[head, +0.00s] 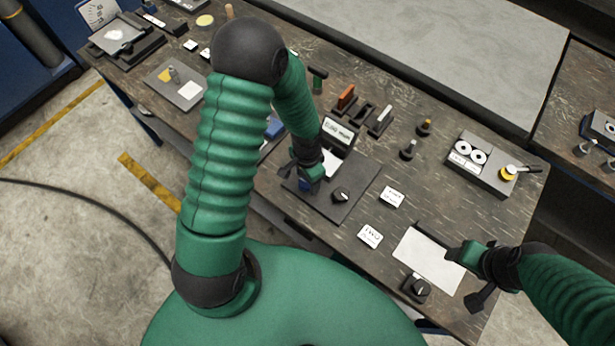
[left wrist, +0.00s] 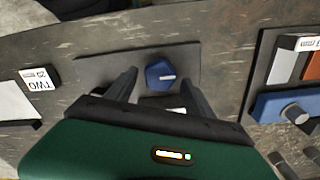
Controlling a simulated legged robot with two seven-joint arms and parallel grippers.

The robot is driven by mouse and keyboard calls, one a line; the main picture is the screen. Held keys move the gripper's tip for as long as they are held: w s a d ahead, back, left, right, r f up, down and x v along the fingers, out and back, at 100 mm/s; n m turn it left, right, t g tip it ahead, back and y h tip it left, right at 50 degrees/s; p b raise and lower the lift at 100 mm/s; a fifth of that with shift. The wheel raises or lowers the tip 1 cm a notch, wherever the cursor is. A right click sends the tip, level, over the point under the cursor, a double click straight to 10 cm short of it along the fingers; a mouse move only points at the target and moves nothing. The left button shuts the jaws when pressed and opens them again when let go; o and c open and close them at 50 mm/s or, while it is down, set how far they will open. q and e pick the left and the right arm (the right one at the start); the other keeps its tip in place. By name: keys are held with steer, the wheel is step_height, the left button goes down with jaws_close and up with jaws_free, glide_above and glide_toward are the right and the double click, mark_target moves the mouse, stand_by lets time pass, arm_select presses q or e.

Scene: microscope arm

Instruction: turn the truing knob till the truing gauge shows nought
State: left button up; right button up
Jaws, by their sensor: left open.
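A blue knob (head: 305,184) with a pale mark sits on a dark plate (head: 347,209), below a small gauge display (head: 338,131). The gauge's digits are too small to read surely. My left gripper (head: 308,178) is over the blue knob and partly hides it. In the left wrist view the blue knob (left wrist: 160,75) shows between the two open fingers (left wrist: 160,80), with a gap on either side. My right gripper (head: 467,275) is open and empty near a pale sheet (head: 428,259).
Holders with orange and grey blocks (head: 362,108) stand behind the display.

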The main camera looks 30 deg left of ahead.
arm_select(q)
step_height(320, 180, up, 17)
steer(key=p, duration=0.1)
steer(key=shift+f, duration=0.1)
stand_by(0.3)
steer(key=s+d+n+t, duration=0.2)
steer(key=s+d+n, duration=0.2)
steer(key=s, duration=0.1)
steer(key=shift+r+n+t, duration=0.3)
steer(key=shift+r+n, duration=0.1)
steer(key=shift+s+d, duration=0.1)
steer(key=shift+s, duration=0.05)
steer(key=shift+d, duration=0.15)
stand_by(0.3)
